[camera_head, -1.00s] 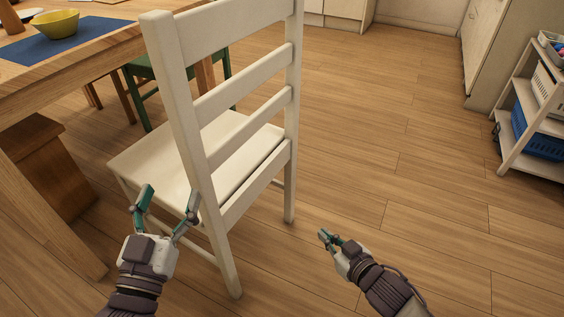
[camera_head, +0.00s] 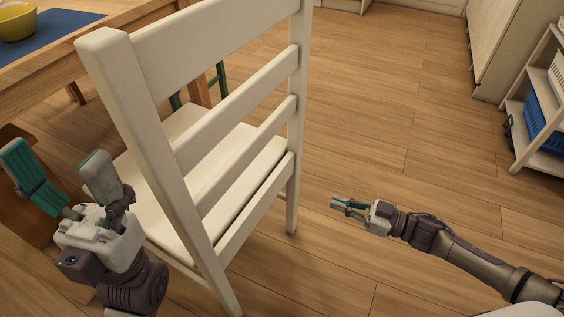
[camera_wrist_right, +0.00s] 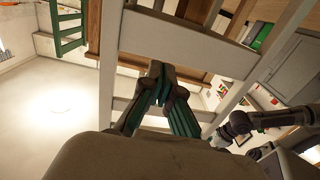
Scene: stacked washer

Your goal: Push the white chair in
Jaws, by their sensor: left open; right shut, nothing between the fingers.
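The white chair (camera_head: 190,150) stands in the middle of the head view with its slatted back toward me, its seat on the far side facing the wooden table (camera_head: 70,75). My left gripper (camera_head: 65,172) is open and empty, left of the chair's near back post. My right gripper (camera_head: 338,204) is shut and empty, to the right of the chair's other back post, with floor visible between them. In the right wrist view, the shut right fingers (camera_wrist_right: 158,75) appear in front of the white chair's bars (camera_wrist_right: 185,45). Part of the seat is hidden behind the back slats.
A green chair (camera_head: 220,78) stands behind the white chair by the table. A yellow bowl (camera_head: 18,22) sits on a blue mat (camera_head: 52,30). A white shelf unit (camera_head: 545,155) with a blue basket (camera_head: 540,118) stands at right. The wooden floor between chair and shelf is clear.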

